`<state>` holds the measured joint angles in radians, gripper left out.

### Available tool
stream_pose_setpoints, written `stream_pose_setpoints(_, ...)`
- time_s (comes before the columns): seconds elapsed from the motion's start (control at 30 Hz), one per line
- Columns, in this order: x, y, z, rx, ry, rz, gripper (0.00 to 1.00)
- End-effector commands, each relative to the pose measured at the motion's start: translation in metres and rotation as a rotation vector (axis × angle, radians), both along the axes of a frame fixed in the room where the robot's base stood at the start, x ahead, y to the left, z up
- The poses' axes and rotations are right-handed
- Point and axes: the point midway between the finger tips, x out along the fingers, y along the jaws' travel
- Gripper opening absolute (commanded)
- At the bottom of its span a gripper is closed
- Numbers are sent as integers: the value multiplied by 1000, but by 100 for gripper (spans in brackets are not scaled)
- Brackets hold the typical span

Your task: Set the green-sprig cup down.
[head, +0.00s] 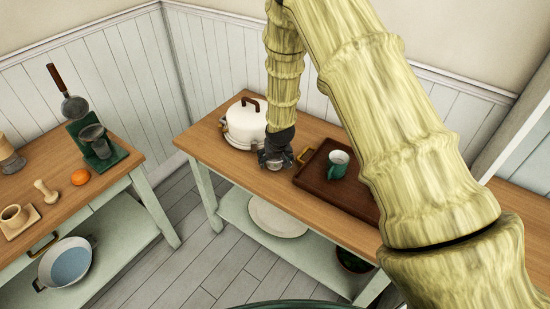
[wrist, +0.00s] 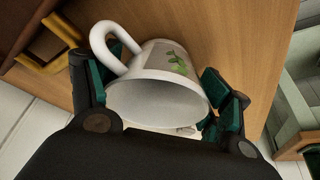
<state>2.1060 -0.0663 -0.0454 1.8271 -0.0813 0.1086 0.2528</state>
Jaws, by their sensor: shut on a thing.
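The green-sprig cup (wrist: 150,98) is white with a looped handle and a printed green sprig on its side. In the wrist view its open mouth faces the camera. My gripper (wrist: 158,95) is shut on it, with green-padded fingers on both sides of the body. In the head view my gripper (head: 276,157) is over the wooden counter (head: 205,135), between the white pot and the brown tray. It mostly hides the cup there. I cannot tell whether the cup touches the counter.
A white lidded pot (head: 243,127) stands left of my gripper. A pale plate (head: 277,216) lies on the lower shelf. A separate table (head: 118,155) stands left.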

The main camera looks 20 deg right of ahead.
Motion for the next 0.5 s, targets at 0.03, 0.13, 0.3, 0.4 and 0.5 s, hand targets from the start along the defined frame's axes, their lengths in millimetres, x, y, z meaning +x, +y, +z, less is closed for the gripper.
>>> stream_pose_setpoints(0.03, 0, 0, -1, 0, 1, 0, 50)
stream_pose_setpoints(0.13, 0, 0, -5, 0, 1, 0, 50)
stream_pose_setpoints(0.3, 0, 0, -6, 0, 0, 0, 50)
stream_pose_setpoints(0.4, 0, 0, -6, 0, 0, 0, 50)
stream_pose_setpoints(0.5, 0, 0, -9, 0, 0, 0, 50)
